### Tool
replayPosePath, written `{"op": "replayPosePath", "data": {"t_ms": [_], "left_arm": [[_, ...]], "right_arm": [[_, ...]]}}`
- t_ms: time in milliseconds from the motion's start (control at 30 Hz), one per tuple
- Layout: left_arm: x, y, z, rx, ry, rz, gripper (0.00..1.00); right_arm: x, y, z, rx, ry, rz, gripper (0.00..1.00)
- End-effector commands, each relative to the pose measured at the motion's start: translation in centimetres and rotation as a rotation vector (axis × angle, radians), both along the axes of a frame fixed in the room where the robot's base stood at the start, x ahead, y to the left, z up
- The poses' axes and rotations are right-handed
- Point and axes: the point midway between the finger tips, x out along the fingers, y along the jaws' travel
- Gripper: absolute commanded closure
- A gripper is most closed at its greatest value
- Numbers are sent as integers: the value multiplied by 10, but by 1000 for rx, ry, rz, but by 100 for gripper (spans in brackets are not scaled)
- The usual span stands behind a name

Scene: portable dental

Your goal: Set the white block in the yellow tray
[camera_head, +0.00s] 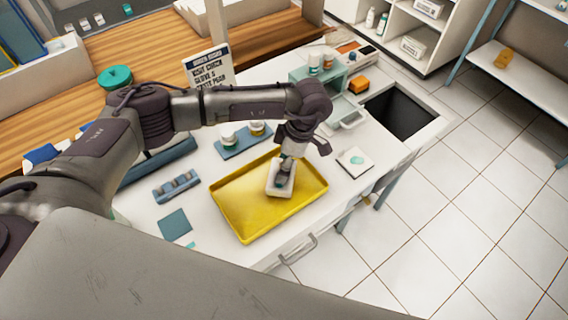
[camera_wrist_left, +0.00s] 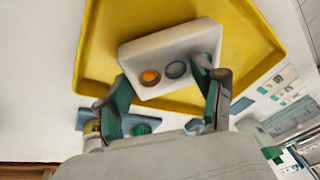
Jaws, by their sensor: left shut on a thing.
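The yellow tray (camera_head: 240,208) lies on the white table; it also fills much of the left wrist view (camera_wrist_left: 105,50). The white block (camera_head: 280,190) is over the right part of the tray, within its rim in the head view. In the left wrist view the white block (camera_wrist_left: 170,45) shows an orange round spot and a grey one on its face. My left gripper (camera_head: 285,176) is shut on the block, with a green-padded finger at each side in the left wrist view (camera_wrist_left: 165,90). I cannot tell whether the block touches the tray floor. My right gripper is not in view.
A white square pad with a teal spot (camera_head: 354,162) lies right of the tray. A blue mat with jars (camera_head: 243,142) is behind it, and a blue-grey holder (camera_head: 177,186) is to its left. A dark open bin (camera_head: 400,112) is at the table's right end.

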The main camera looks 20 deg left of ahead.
Motion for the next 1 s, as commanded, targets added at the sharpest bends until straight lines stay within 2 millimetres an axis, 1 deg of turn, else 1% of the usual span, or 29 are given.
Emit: {"op": "replayPosePath", "data": {"t_ms": [33,100,333,433,467,600,900,1000], "left_arm": [[0,0,-5,1,2,0,100],[0,-1,-12,0,1,-1,100],[0,-1,-13,-1,-1,-1,100],[1,-1,-17,-1,-1,-1,100],[0,0,-17,-1,-1,-1,30],[0,0,-16,0,-1,0,7],[0,0,-15,0,-1,0,7],[0,0,-11,0,-1,0,7]], "right_arm": [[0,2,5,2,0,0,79],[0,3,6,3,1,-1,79],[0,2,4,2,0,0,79],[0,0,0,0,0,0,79],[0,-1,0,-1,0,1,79],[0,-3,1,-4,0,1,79],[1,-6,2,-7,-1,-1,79],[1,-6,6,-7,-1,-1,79]]}}
